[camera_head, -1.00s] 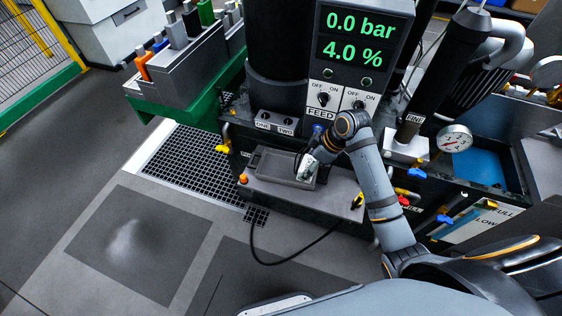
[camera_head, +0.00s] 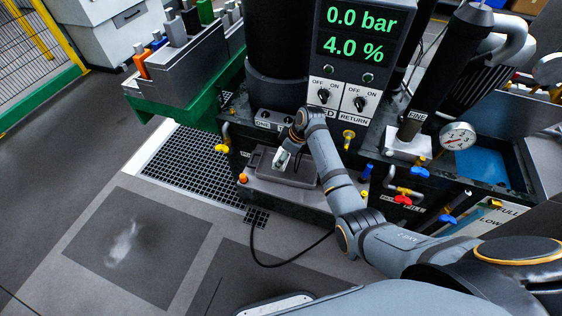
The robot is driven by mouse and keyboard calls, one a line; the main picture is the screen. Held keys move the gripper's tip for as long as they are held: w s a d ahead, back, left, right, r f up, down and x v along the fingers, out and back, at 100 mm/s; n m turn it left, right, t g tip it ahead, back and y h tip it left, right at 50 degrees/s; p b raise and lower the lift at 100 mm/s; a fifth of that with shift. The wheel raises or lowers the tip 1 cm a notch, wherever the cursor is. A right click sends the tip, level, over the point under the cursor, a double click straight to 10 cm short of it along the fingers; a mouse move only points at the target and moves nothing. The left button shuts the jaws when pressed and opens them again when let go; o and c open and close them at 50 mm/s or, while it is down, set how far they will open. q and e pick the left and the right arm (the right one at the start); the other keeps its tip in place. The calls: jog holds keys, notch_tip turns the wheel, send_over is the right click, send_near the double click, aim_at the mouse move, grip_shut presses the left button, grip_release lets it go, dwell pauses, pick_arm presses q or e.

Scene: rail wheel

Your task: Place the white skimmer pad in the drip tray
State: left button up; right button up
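A shallow grey tray (camera_head: 302,179), which looks like the drip tray, lies on the low grey step at the machine's front. My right gripper (camera_head: 281,163) points down over its middle; the arm comes in from the right. Something small and pale shows at the gripper's tip. I cannot tell whether it is the fingers or the white skimmer pad, nor whether it touches the tray. The finger gap is too small to make out. No white pad can be made out elsewhere. My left gripper is out of view.
An orange button (camera_head: 243,178) sits at the step's left end. A dark floor grating (camera_head: 190,165) lies left of it. Valves with red (camera_head: 403,200) and blue (camera_head: 447,220) handles stand right of my forearm. A black cable (camera_head: 290,262) hangs in front.

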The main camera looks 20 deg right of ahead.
notch_tip(320, 180, down, 3)
jog(key=shift+w+a+f, duration=0.1)
jog(key=shift+w, duration=0.05)
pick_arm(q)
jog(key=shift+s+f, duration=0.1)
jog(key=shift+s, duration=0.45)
pick_arm(e)
jog(key=shift+f, duration=0.1)
jog(key=shift+f, duration=0.1)
jog(key=o, duration=0.7)
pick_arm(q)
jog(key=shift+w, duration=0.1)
pick_arm(e)
jog(key=shift+r, duration=0.2)
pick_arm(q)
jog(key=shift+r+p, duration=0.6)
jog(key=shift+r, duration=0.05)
pick_arm(e)
jog(key=v, duration=1.2)
